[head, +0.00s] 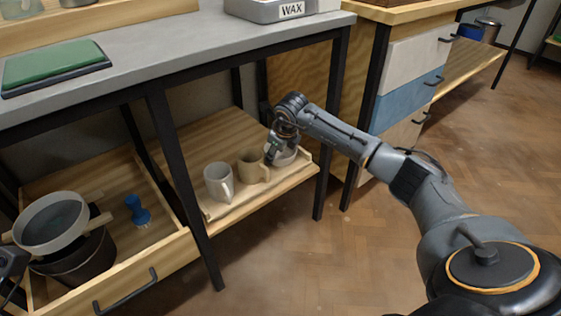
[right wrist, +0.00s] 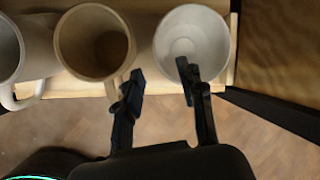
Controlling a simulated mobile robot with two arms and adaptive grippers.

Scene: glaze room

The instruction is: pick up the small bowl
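The small bowl (head: 287,157) is whitish and stands at the right end of the low wooden shelf, partly hidden by my right gripper (head: 272,154). In the right wrist view, a white round vessel (right wrist: 194,35) that looks like the same bowl shows from above, empty, with no handle visible. My right gripper (right wrist: 161,72) is open, its two fingers apart. One fingertip overlaps the bowl's near-left rim; the other is left of it, by the tan mug. I cannot tell whether either touches. My left gripper's fingers are out of view.
A tan mug (head: 252,167) stands close left of the bowl, and a white mug (head: 217,183) left of that. The shelf (head: 238,207) has a raised edge; a table top and black legs surround it. An open drawer (head: 150,262) holds a sieve (head: 50,222) and a blue tool (head: 137,209).

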